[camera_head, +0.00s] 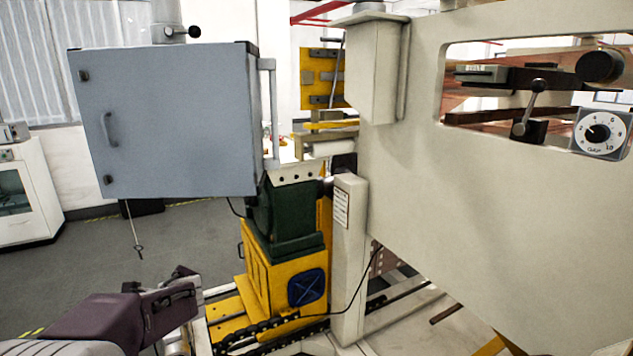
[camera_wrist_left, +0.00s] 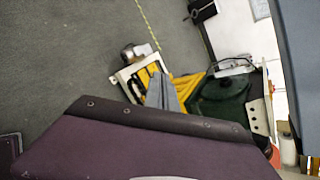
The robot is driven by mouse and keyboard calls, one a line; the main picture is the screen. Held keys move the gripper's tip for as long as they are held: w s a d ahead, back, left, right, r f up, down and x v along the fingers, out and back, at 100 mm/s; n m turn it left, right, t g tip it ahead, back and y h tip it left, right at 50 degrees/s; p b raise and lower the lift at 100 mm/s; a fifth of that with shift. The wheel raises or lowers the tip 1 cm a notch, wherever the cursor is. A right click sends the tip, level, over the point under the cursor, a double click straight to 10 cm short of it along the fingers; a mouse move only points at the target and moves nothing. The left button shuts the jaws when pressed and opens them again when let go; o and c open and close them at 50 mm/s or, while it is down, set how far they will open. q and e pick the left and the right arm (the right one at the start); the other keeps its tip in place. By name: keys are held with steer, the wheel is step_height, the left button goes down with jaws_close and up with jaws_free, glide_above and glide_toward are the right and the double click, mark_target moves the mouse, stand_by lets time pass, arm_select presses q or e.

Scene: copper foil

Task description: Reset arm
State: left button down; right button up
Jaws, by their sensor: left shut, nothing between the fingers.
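My left arm comes in from the lower left in the head view. Its dark purple-grey gripper (camera_head: 178,292) is shut and empty, low over the floor and left of the yellow machine base (camera_head: 257,285). My right arm and gripper are in neither view.
A grey-blue cabinet (camera_head: 165,125) with a hanging pull cord (camera_head: 133,225) is above my left arm. A large beige machine panel (camera_head: 500,215) with a gap dial (camera_head: 601,133) fills the right. A dark green housing (camera_head: 285,215) tops the yellow base. Open grey floor (camera_head: 190,235) lies left.

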arm_select(q)
steer(key=s+d+f+n+g+h, duration=0.3)
steer(key=s+d+f+n, duration=0.5)
steer(key=s, duration=0.3)
steer(key=s+d+f+n+g+h, duration=0.4)
steer(key=s+d+f+n, duration=0.4)
steer(key=s+f+n, duration=0.2)
steer(key=shift+s+d+n, duration=0.2)
steer(key=shift+s+n, duration=0.5)
steer(key=shift+n, duration=0.1)
